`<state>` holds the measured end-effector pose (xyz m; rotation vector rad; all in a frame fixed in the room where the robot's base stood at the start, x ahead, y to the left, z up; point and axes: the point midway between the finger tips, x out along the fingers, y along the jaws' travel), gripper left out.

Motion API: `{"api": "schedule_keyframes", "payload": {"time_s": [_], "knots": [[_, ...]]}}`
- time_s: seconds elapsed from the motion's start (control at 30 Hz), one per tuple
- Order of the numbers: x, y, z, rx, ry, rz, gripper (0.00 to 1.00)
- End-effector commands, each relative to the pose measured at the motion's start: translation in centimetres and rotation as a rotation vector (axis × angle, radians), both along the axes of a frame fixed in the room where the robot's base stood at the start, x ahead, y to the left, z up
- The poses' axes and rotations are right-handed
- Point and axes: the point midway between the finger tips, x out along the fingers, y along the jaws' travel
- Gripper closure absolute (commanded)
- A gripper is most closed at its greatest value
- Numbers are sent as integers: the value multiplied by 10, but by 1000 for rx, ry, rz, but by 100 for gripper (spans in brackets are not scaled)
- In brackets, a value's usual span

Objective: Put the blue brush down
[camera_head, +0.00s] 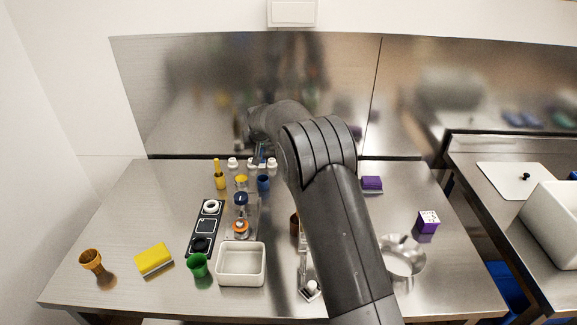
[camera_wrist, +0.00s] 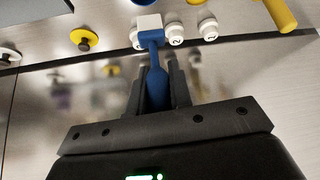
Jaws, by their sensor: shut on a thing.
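The blue brush (camera_wrist: 155,88) has a blue handle and a white head, which points away from my gripper. My gripper (camera_wrist: 158,76) is shut on its handle, with one dark finger on each side. In the head view my arm reaches to the back of the steel table (camera_head: 130,195), and the brush (camera_head: 262,153) shows only as a small blue patch near the back wall, among small white-capped bottles. I cannot tell whether the brush touches the table.
White bottles (camera_wrist: 175,33) stand close beside the brush head. A yellow brush (camera_head: 218,177) and a blue cup (camera_head: 263,184) are near in the head view. A white tray (camera_head: 241,281), green cup (camera_head: 197,265) and yellow sponge (camera_head: 154,260) lie nearer. The table's left back is clear.

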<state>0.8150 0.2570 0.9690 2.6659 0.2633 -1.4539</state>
Motion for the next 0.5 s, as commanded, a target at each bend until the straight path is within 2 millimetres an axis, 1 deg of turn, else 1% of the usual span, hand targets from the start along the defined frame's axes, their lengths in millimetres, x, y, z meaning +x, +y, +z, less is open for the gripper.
{"api": "schedule_keyframes", "payload": {"time_s": [0.03,0.27,0.37,0.43,0.5], "knots": [[0,0,4,0,1,0,100],[0,0,14,0,0,0,100],[0,0,28,0,-2,0,100],[0,0,43,1,-3,0,100],[1,0,54,1,-3,0,100]]}}
